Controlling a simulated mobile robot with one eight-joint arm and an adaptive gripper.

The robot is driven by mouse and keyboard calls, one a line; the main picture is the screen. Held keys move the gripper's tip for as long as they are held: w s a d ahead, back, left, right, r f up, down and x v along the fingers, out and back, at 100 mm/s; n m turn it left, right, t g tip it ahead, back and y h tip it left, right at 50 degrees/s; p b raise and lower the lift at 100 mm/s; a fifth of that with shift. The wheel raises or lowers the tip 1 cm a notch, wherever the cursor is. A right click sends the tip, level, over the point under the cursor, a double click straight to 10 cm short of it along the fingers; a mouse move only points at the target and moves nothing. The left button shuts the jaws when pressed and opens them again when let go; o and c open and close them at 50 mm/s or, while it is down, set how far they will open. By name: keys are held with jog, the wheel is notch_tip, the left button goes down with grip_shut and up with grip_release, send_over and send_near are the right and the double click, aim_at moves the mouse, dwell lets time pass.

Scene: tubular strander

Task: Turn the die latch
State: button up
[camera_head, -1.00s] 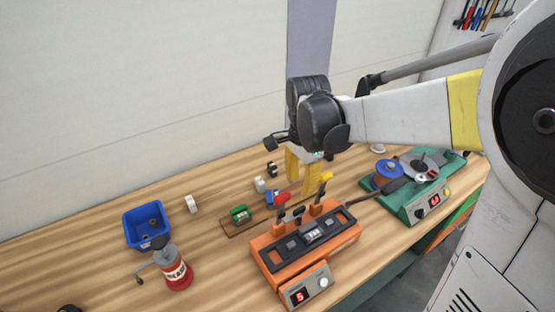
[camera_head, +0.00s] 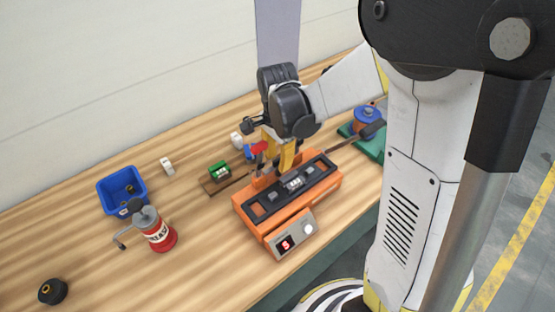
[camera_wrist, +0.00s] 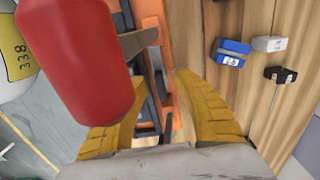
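The orange machine (camera_head: 290,205) stands on the wooden bench, with a dark slotted top and a display reading 5. A red-handled lever (camera_head: 259,148) rises at its back, beside my gripper (camera_head: 278,156). In the wrist view a large red handle (camera_wrist: 78,65) on a dark arm fills the upper left, close to the camera. My gripper's yellow fingers (camera_wrist: 160,92) point down over the machine's orange and dark parts. They are apart, with nothing seen held between them. I cannot tell which lever is the die latch; the yellow handle seen earlier is hidden.
A green block (camera_head: 219,171) lies on a brown strip behind the machine. A blue bin (camera_head: 122,190) and a red grease pump (camera_head: 158,233) stand to the left. A green machine with a blue spool (camera_head: 367,116) is at the right. A blue block (camera_wrist: 231,52) lies right of my fingers.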

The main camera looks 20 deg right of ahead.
jog(key=shift+c, duration=0.5)
grip_shut()
jog(key=shift+n, duration=0.4)
jog(key=n, duration=0.2)
jog(key=shift+n, duration=0.4)
jog(key=shift+s+n+b, duration=0.1)
jog(key=shift+n+b, duration=0.25)
jog(key=shift+n, duration=1.45)
